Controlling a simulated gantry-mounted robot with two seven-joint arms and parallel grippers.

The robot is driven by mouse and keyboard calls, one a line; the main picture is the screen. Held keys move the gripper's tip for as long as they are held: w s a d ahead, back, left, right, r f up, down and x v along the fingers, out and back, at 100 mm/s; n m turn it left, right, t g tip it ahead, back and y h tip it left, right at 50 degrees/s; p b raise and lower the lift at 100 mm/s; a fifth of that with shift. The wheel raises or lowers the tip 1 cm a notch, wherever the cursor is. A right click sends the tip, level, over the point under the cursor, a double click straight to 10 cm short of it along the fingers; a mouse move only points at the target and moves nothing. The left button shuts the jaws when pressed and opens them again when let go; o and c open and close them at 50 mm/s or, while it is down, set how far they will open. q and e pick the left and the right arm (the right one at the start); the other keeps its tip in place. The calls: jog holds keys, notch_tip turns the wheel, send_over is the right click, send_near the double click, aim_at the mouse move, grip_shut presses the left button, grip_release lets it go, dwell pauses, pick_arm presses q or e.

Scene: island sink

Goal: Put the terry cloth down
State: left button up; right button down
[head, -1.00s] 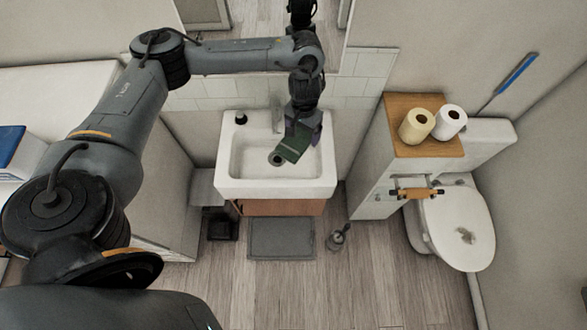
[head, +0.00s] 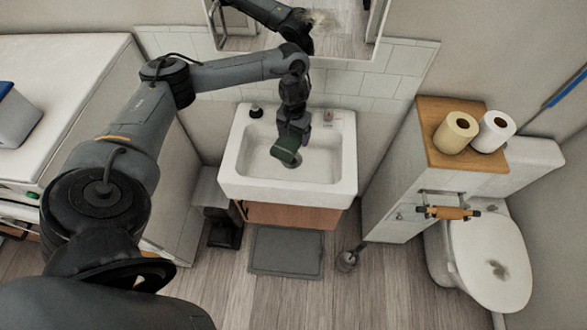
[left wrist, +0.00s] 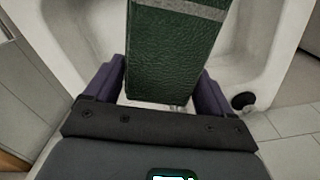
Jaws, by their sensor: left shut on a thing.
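The terry cloth (head: 286,150) is a green, stiff-looking folded block. In the left wrist view the cloth (left wrist: 172,50) shows a rough green face with a grey band near its far end. My left gripper (head: 292,134) is shut on the cloth, with a purple finger on each side of it. The cloth is held over the basin of the white sink (head: 315,170), near its middle; whether it touches the basin I cannot tell. My right gripper is not in view.
A black soap bottle (head: 256,111) stands on the sink's back left rim. A mirror (head: 335,35) hangs behind the sink. A wooden-topped cabinet (head: 440,120) with two paper rolls and a toilet (head: 490,265) are to the right. A grey mat (head: 287,251) lies below.

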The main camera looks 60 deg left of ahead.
pick_arm(q)
jog(key=b, duration=0.6)
send_over(294, 167)
jog(key=f, duration=1.2)
jog(key=shift+s+d+f, duration=0.1)
jog(key=shift+s+f, duration=0.05)
jog(key=shift+s, duration=0.05)
jog(key=shift+f, duration=0.7)
notch_tip(294, 167, down, 4)
jog(key=shift+r+b, duration=0.25)
jog(key=shift+b, duration=0.25)
jog(key=shift+f, duration=0.35)
jog(key=shift+f, duration=0.1)
jog(key=o, duration=1)
jog(key=shift+c, duration=0.2)
jog(key=shift+w, duration=0.1)
